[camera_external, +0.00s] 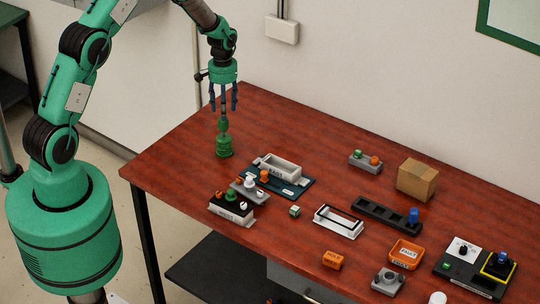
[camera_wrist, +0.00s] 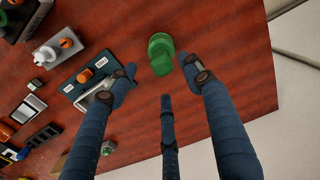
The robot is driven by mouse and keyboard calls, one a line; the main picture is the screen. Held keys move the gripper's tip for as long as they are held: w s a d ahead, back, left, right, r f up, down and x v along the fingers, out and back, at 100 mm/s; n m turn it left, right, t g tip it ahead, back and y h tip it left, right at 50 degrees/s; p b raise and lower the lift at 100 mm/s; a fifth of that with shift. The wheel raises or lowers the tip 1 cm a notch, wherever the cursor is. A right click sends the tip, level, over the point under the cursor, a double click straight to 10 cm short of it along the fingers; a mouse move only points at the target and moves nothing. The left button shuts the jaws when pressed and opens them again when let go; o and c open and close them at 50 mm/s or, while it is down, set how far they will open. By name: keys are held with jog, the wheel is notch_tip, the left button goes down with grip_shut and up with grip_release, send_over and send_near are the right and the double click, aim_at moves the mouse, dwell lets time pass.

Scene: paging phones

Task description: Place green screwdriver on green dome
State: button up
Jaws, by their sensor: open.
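A green upright object (camera_external: 224,146), with a wide lower body and a narrower top, stands on the table near its far left part. It is the only green thing here that could be the screwdriver, but its shape does not make this certain. It also shows in the wrist view (camera_wrist: 161,54). My gripper (camera_external: 223,106) hangs above it, pointing down. In the wrist view, its dark blue fingers (camera_wrist: 159,78) are spread and empty. A small green dome (camera_external: 230,196) sits on a black-topped white box, between an orange and a white piece.
A dark blue plate with a grey tray (camera_external: 279,167) lies right of the green object. A cardboard box (camera_external: 416,180), a black rack (camera_external: 388,214), an orange tray (camera_external: 406,253) and a black control panel (camera_external: 472,267) stand farther right. The table's back left is clear.

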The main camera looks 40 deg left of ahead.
jog(key=shift+r+b, duration=0.3)
jog(key=shift+r, duration=2.45)
jog(key=s+r+t, duration=0.1)
jog(key=s+r, duration=0.5)
jog(key=r, duration=0.4)
jog(key=s+r+m+t, duration=0.1)
jog(key=s+r, duration=0.5)
jog(key=r, duration=0.4)
jog(key=s+r+t, duration=0.1)
jog(key=s+r, duration=0.4)
jog(key=r, duration=0.4)
jog(key=s+r+t, duration=0.1)
jog(key=s+r, duration=0.3)
jog(key=s, duration=0.9)
jog(key=s+a+r+m+t, duration=0.1)
jog(key=s+r, duration=0.3)
jog(key=s, duration=0.9)
jog(key=shift+s+a+r+t, duration=0.2)
jog(key=shift+s+r+t, duration=0.1)
jog(key=shift+s+t, duration=0.1)
jog(key=shift+w+f, duration=0.1)
jog(key=shift+f, duration=0.05)
